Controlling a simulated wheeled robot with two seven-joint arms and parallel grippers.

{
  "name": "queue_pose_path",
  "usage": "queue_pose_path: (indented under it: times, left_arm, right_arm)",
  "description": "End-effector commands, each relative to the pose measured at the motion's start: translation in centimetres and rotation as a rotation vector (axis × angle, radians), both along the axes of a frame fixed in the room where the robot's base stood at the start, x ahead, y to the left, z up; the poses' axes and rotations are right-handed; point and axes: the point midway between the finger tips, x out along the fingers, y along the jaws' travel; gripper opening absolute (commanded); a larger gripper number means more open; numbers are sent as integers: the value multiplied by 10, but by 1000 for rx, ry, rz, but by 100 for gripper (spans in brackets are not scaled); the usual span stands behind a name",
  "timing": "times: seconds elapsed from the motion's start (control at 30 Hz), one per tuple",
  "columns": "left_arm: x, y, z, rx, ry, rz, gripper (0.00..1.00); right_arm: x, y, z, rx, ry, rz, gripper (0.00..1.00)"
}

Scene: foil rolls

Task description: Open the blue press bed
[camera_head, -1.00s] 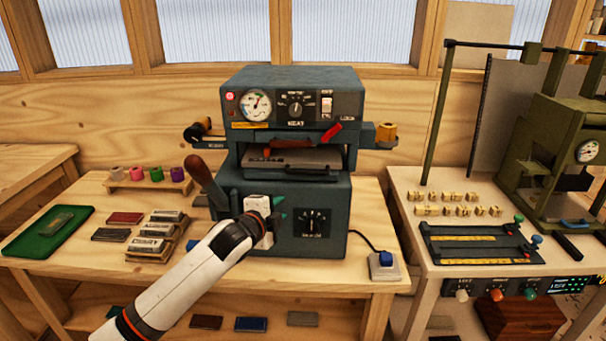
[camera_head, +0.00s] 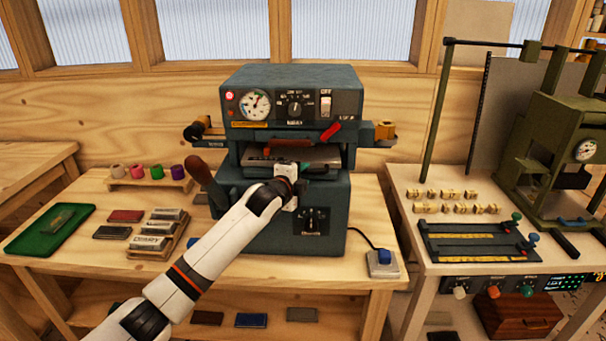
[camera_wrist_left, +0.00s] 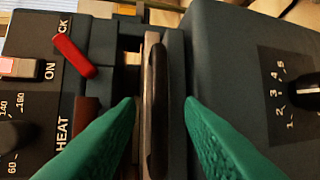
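The blue press (camera_head: 290,95) stands on the wooden bench. Its bed (camera_head: 322,156) is a grey plate in the slot between the upper housing and the lower body. In the left wrist view, a dark bar (camera_wrist_left: 158,110) runs along the bed's front edge. My left gripper (camera_head: 304,170) is at the front of the bed, partly covering it. Its green fingers (camera_wrist_left: 161,101) are open, one on each side of the dark bar. I cannot tell whether they touch it. My right gripper is not in view.
A red lever (camera_head: 331,131) sits at the press's front right, and a brown-handled lever (camera_head: 200,172) at its left. A green tray (camera_head: 48,231) and several blocks lie on the left. An olive press (camera_head: 560,140) stands further right.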

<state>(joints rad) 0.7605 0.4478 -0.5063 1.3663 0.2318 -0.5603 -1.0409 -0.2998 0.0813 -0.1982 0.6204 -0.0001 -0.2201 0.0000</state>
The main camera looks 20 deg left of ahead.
Motion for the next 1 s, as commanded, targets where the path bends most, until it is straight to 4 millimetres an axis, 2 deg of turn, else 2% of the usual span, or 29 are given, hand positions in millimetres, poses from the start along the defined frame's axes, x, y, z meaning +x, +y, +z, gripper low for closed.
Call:
queue_pose_path:
  times: [0.13,0.43,0.63,1.0]
  left_arm:
    - [7,-1,-1,0,0,0,34]
    - [8,-1,-2,0,0,-1,34]
    - [8,-1,-2,0,0,0,2]
    - [4,-7,-1,1,0,-1,0]
  right_arm:
    - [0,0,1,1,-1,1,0]
    - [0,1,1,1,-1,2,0]
    - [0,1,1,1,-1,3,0]
    - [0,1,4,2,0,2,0]
